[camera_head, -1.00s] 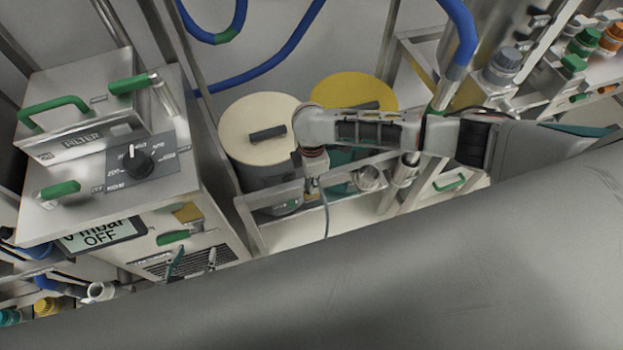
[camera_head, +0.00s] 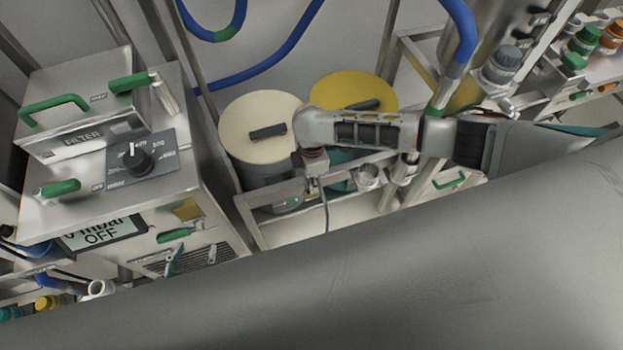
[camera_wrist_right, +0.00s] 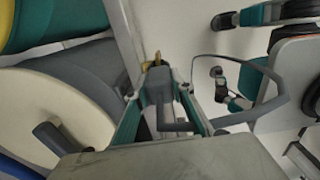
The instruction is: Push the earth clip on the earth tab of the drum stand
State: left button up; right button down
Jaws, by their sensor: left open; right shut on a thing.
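My right gripper (camera_wrist_right: 160,100) is shut on the grey earth clip (camera_wrist_right: 157,84), with a dark cable looping to the right in the right wrist view. In the head view my right gripper (camera_head: 315,180) points down at the front rail of the steel drum stand (camera_head: 246,222), and the cable hangs below it. A small yellow metal piece shows just beyond the clip; I cannot tell whether it is the earth tab or part of the clip, or whether they touch. My left gripper (camera_head: 190,258) is open and empty at the filter unit's front, partly hidden by my grey arm.
A cream-lidded drum (camera_head: 262,122) and a yellow-lidded drum (camera_head: 352,88) stand in the drum stand. The filter unit (camera_head: 85,122) with green handles is at left. Blue hoses (camera_head: 270,65) run behind. A bottle rack (camera_head: 575,60) is at right. My grey arm covers the bottom.

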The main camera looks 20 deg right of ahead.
jog(key=shift+f, duration=0.55)
dwell(0.6)
jog(key=c, duration=1.6)
grip_release()
jog(key=shift+c, duration=0.2)
jog(key=shift+r, duration=0.1)
notch_tip(320, 180, up, 12)
jog(key=shift+f, duration=0.1)
